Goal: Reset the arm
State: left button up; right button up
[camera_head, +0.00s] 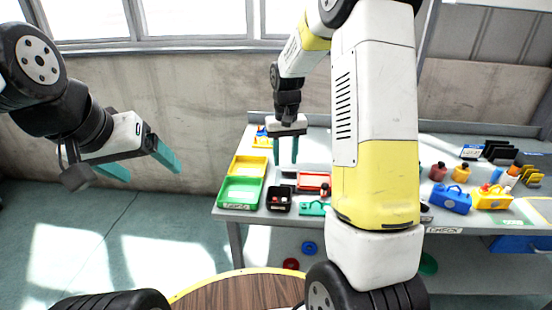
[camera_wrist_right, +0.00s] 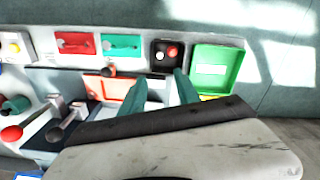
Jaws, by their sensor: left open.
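My left gripper (camera_head: 150,175) is in the air at the left of the head view, in front of the concrete wall. Its two teal fingers are apart with nothing between them. My right gripper (camera_head: 286,161) hangs pointing down over the back left part of the workbench (camera_head: 228,214). In the right wrist view its teal fingers (camera_wrist_right: 159,80) are also apart, with nothing held between them. Beyond the fingertips there are a green tray (camera_wrist_right: 238,62) and a black box (camera_wrist_right: 158,65) with red and pale round parts.
Yellow (camera_head: 249,161) and green (camera_head: 241,182) trays stand at the bench's left end. The black box (camera_head: 279,206), a red-framed tray (camera_head: 313,190) and a teal part (camera_head: 313,209) lie nearby. A round wooden table (camera_head: 235,292) is in front.

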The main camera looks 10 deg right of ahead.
jog(key=shift+r, duration=0.45)
jog(key=s+r+t+y, duration=0.1)
jog(key=s+r+t, duration=0.2)
jog(key=s+r, duration=0.85)
jog(key=s+a+r+t, duration=0.1)
jog(key=s+r, duration=0.1)
jog(key=s, duration=0.4)
jog(key=s+a+r+t+y, duration=0.1)
jog(key=s+r+t, duration=0.1)
jog(key=s, duration=0.5)
jog(key=shift+r, duration=0.3)
jog(key=shift+a, duration=0.1)
